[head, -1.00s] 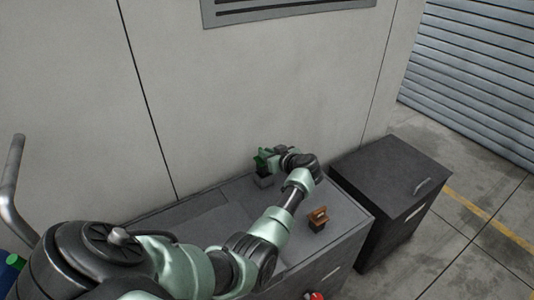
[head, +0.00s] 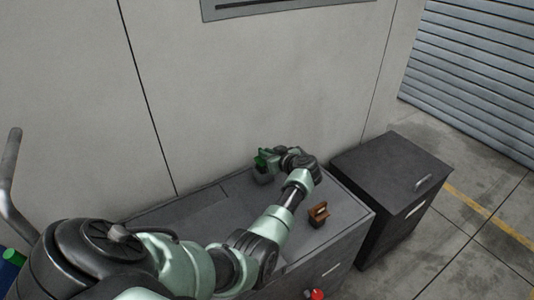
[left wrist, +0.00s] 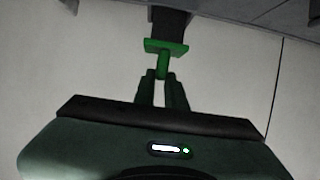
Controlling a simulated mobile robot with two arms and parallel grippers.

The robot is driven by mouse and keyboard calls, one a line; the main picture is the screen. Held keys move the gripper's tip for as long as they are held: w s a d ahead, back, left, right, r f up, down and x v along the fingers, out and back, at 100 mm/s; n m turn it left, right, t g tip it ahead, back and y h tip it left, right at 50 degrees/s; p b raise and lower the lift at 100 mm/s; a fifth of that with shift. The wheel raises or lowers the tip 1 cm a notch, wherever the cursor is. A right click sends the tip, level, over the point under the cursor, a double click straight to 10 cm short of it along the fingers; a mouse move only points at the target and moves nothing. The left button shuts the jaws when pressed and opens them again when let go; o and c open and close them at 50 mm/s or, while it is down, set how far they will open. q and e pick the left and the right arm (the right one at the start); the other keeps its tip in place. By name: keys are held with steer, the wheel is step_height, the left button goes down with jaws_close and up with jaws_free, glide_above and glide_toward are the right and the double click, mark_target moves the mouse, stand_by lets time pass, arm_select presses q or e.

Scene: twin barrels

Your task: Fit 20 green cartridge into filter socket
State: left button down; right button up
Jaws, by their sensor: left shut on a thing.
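The green cartridge (head: 261,158) is at the far side of the grey bench top, near the wall. It also shows in the left wrist view as a green plate with a round stem (left wrist: 165,47). My left gripper (head: 272,155) is shut on the stem; its two fingers (left wrist: 163,82) show in the left wrist view. A dark grey block, seemingly the filter socket (head: 263,176), is directly below the cartridge. It shows beyond the green plate in the left wrist view (left wrist: 170,24). I cannot tell whether the cartridge sits inside it. My right gripper is out of view.
An orange-brown piece on a dark base (head: 318,212) stands on the bench top (head: 345,205) near my left forearm. A dark cabinet (head: 390,165) stands to the right of the bench. The wall (head: 230,90) is close behind the cartridge. A red object (head: 317,294) shows at the bottom edge.

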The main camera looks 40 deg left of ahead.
arm_select(q)
steer(key=shift+f+b, duration=1)
steer(key=shift+f, duration=0.85)
steer(key=c, duration=1.4)
jaws_free()
steer(key=p+v, duration=0.1)
steer(key=v, duration=0.7)
steer(key=shift+f, duration=0.1)
steer(key=shift+a, duration=0.1)
